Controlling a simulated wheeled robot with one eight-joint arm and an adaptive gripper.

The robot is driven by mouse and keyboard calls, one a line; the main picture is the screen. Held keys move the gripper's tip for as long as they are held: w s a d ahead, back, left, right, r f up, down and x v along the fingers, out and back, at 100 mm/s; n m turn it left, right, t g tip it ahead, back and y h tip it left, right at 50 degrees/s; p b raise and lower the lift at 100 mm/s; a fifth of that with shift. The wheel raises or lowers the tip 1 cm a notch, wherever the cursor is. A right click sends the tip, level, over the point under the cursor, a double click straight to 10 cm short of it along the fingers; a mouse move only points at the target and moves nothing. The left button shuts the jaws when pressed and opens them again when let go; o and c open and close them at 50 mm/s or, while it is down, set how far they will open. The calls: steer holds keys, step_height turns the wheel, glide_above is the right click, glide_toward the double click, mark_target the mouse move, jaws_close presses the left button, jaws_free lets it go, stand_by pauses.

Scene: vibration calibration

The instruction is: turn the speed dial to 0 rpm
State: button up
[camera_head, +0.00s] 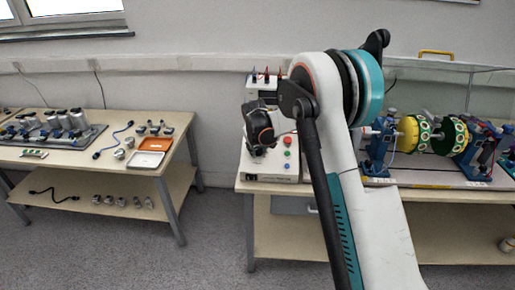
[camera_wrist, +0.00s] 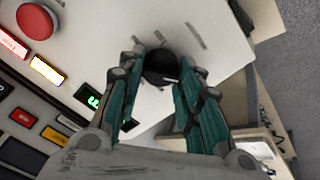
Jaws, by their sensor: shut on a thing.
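The speed dial is a round black knob (camera_wrist: 160,64) on the white panel of the control box, in the upper middle of the wrist view. A light pointer line shows on its lower right side, and dark scale ticks lie on the panel around it. My gripper (camera_wrist: 163,58) is shut on the dial, one teal finger on each side. In the head view my gripper (camera_head: 262,130) is at the front of the control box (camera_head: 270,179) and hides the dial there. A small green display (camera_wrist: 93,101) is left of the fingers; its digits are not readable.
A red button (camera_wrist: 35,21) and lit red and yellow switches sit left of the dial. Right of the box, a rotor rig (camera_head: 425,134) stands on the same bench. A left table (camera_head: 90,158) holds small parts and an orange tray (camera_head: 155,144).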

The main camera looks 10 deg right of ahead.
steer(key=shift+n, duration=0.9)
steer(key=o, duration=1.1)
steer(key=shift+c, duration=0.2)
steer(key=shift+r, duration=0.1)
steer(key=v, duration=1.1)
steer(key=shift+s+r, duration=0.2)
steer(key=shift+r, duration=0.15)
